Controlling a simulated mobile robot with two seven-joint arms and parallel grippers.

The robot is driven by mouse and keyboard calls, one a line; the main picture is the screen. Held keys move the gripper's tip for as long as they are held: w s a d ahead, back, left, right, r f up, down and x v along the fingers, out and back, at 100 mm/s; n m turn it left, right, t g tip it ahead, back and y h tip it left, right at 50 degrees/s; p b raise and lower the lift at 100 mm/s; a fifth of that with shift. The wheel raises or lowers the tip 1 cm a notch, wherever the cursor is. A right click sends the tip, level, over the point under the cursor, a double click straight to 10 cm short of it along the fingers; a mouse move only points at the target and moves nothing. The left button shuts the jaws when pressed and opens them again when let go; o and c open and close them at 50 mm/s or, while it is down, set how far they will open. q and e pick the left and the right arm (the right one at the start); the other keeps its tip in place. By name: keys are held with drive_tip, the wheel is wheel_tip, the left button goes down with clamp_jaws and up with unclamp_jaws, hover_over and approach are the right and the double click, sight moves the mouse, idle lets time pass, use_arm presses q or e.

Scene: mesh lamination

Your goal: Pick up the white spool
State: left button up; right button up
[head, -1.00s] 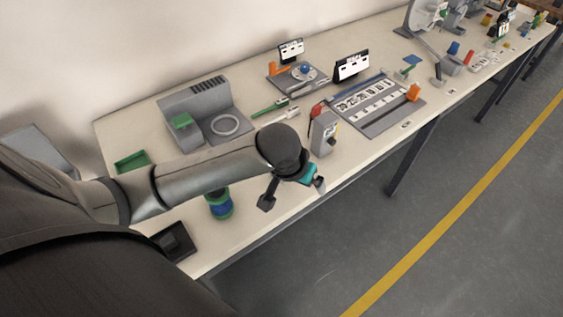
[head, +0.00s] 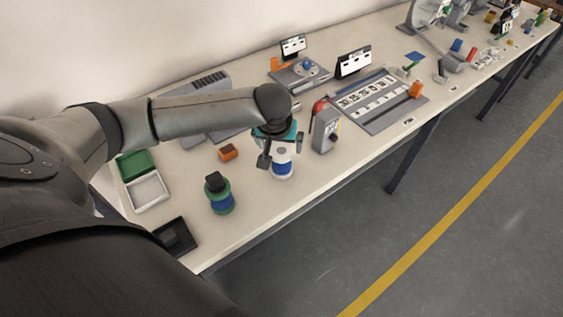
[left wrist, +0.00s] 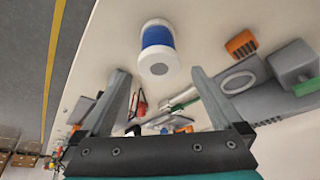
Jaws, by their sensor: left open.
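The white spool (head: 282,168), with a blue band around it, stands on the table just below my left gripper (head: 281,154). The gripper hides part of its top in the head view. In the left wrist view the spool (left wrist: 157,46) shows its end face, centred between and beyond the fingertips. My left gripper (left wrist: 158,72) is open, its fingers apart, with nothing between them. No contact with the spool is visible. My right gripper is not in view.
A green and blue spool (head: 220,197) with a black top stands to the left. An orange block (head: 228,152) lies behind it. A grey device (head: 325,128) stands close right of the gripper. A white tray (head: 150,192) is at far left. The front table edge is close.

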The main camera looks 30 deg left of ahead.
sight(281, 152)
use_arm(q)
drive_tip(key=shift+s+b+x, duration=0.15)
drive_tip(key=shift+b+x, duration=0.2)
drive_tip(key=shift+x, duration=1.35)
drive_tip(key=shift+s+b+x, duration=0.1)
drive_tip(key=shift+b+x, duration=0.2)
drive_tip(key=shift+x, duration=1.4)
drive_tip(key=shift+d+f, duration=0.15)
drive_tip(key=c, duration=1.5)
drive_tip(key=shift+r, duration=0.2)
